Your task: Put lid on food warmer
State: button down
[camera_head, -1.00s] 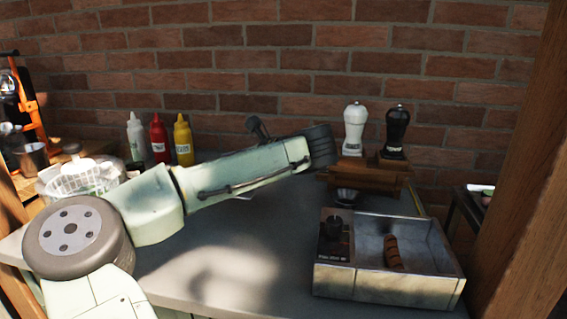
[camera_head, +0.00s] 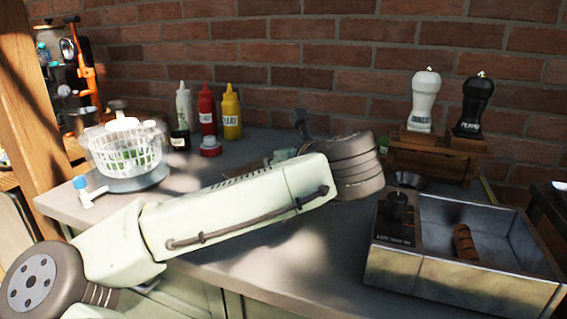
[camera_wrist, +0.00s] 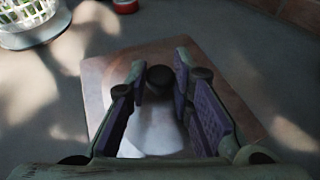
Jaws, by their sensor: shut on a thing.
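The food warmer (camera_head: 450,280) is an open grey metal box at the right of the head view, with a dark control panel (camera_head: 396,225) on its left and a brown sausage (camera_head: 464,243) inside. In the wrist view my gripper (camera_wrist: 158,70) has its purple-padded fingers on either side of a black knob (camera_wrist: 160,78). The knob tops a pale, shiny lid (camera_wrist: 155,135), partly hidden by the fingers, over a brown board (camera_wrist: 95,85). I cannot tell whether the lid touches the board. In the head view my arm hides the lid and most of the gripper.
White and black shakers (camera_head: 425,100) stand on a wooden rack behind the warmer. Sauce bottles (camera_head: 207,110) and a salad spinner (camera_head: 125,150) stand at the back left. A brick wall closes the back. The grey tabletop (camera_head: 290,255) is clear left of the warmer.

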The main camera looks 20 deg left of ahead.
jog(key=w, duration=0.3)
jog(key=w+a+p, duration=0.1)
jog(key=w, duration=0.2)
jog(key=w+a+f, duration=0.1)
jog(key=w, duration=0.2)
jog(key=shift+a, duration=0.2)
jog(key=shift+f+p, duration=0.45)
jog(key=shift+f, duration=1.2)
jog(key=shift+f, duration=0.25)
jog(key=c, duration=1.4)
grip_release()
jog(key=shift+r, duration=0.1)
